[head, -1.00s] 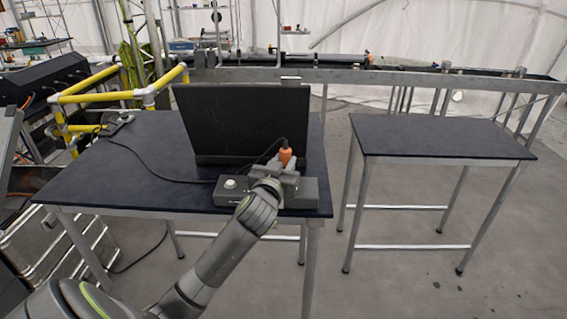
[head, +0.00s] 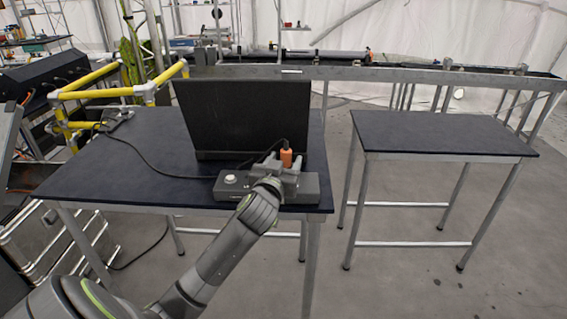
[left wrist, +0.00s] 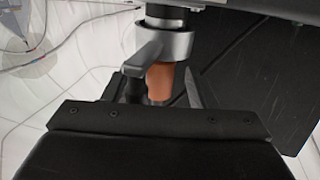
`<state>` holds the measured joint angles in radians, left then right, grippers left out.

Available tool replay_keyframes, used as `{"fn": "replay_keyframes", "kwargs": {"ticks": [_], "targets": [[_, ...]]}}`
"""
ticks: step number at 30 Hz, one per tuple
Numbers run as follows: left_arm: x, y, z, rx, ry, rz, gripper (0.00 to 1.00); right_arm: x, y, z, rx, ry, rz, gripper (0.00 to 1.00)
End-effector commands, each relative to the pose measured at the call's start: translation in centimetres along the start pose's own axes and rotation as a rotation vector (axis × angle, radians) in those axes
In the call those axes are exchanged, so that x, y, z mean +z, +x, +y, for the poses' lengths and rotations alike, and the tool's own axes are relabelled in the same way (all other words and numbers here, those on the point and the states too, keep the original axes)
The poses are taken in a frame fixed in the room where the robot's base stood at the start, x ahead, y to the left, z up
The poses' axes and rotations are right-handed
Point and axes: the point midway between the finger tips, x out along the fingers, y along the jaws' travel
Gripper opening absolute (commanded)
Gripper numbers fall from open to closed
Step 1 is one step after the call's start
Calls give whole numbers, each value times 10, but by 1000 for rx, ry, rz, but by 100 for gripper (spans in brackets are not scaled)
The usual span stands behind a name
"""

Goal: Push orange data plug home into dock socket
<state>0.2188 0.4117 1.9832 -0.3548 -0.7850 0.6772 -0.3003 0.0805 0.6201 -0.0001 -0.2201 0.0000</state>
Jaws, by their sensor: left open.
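The orange data plug (head: 286,158) stands about upright at the right part of the dark grey dock (head: 228,187), with a black cable at its top. My left gripper (head: 285,162) is open at the plug, with one finger on each side of it. In the left wrist view the orange plug (left wrist: 159,84) shows between the fingers, in line with a light grey ring (left wrist: 178,44). Whether the fingers touch the plug, and how deep it sits in the socket, I cannot tell. My right gripper is not in view.
A dark panel (head: 240,115) stands upright on the table (head: 120,170) just behind the dock. A black cable (head: 150,165) runs across the tabletop. Yellow tubing (head: 95,92) stands at the table's left end. A second table (head: 440,135) at the right is bare.

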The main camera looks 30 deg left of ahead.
Motion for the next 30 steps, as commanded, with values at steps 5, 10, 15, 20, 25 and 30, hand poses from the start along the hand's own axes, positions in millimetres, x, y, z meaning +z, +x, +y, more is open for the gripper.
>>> {"fn": "replay_keyframes", "kwargs": {"ticks": [5, 10, 15, 20, 25, 30], "targets": [[1, -7, 0, 1, -1, 1, 52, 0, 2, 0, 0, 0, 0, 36], [2, -30, 0, 2, -1, 1, 52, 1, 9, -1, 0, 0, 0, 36], [2, -61, 0, 1, -1, 1, 52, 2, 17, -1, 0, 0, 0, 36], [3, -92, 0, 1, -2, 0, 52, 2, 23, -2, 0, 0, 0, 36], [3, -127, 0, 1, -5, 0, 52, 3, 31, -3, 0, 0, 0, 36], [-3, -153, 0, 1, -4, -7, 52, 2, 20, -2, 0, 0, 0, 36]]}}
